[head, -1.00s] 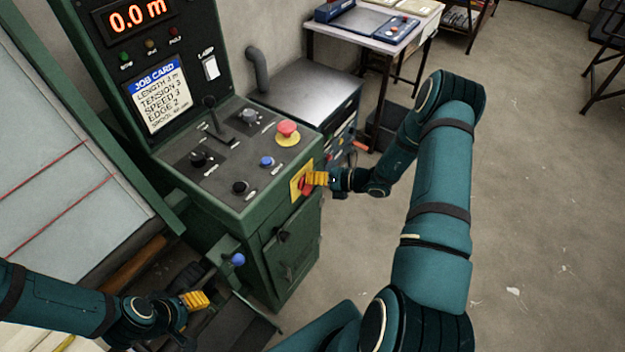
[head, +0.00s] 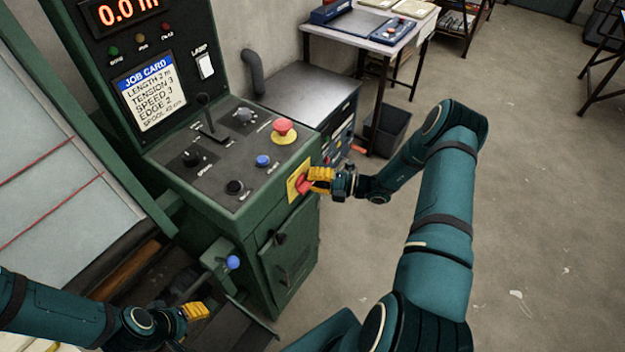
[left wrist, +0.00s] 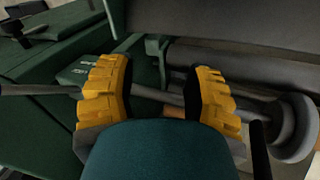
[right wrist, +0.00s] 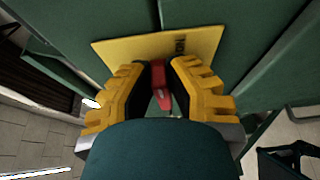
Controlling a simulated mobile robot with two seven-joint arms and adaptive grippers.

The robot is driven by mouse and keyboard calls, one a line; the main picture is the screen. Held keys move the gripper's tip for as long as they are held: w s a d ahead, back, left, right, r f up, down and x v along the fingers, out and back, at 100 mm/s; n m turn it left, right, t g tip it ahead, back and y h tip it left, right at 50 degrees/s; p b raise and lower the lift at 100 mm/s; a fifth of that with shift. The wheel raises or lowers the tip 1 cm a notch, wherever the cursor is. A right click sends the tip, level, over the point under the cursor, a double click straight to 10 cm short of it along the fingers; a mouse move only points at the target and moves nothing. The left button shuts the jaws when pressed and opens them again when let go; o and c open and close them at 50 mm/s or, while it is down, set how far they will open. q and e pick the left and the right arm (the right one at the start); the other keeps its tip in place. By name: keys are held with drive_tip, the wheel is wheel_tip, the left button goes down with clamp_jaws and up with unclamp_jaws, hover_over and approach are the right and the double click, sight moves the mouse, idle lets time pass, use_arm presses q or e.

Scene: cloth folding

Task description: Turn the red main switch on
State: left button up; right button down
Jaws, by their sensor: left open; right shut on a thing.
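The red main switch (head: 303,184) is a red handle on a yellow plate (right wrist: 203,42) on the side of the green control cabinet (head: 215,215). In the right wrist view the red handle (right wrist: 160,82) lies between the fingers of my right gripper (right wrist: 160,90), which is shut on it and hides part of it. In the head view my right gripper (head: 320,180) is at the plate. My left gripper (head: 196,311) is open and empty low at the left; it also shows in the left wrist view (left wrist: 160,90), with bars and a roller behind it.
The cabinet top carries a red mushroom button (head: 284,128), a blue button (head: 263,160), black knobs and a lever (head: 208,120). A blue-knobbed lever (head: 233,262) stands near my left gripper. A metal side table (head: 305,90) is behind.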

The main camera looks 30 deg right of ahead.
drive_tip(key=shift+m, duration=0.3)
drive_tip(key=c, duration=0.9)
unclamp_jaws()
drive_tip(key=shift+w, duration=0.1)
drive_tip(key=shift+c, duration=0.2)
drive_tip(key=v, duration=1.2)
drive_tip(key=shift+f, duration=0.2)
drive_tip(key=shift+a, duration=0.1)
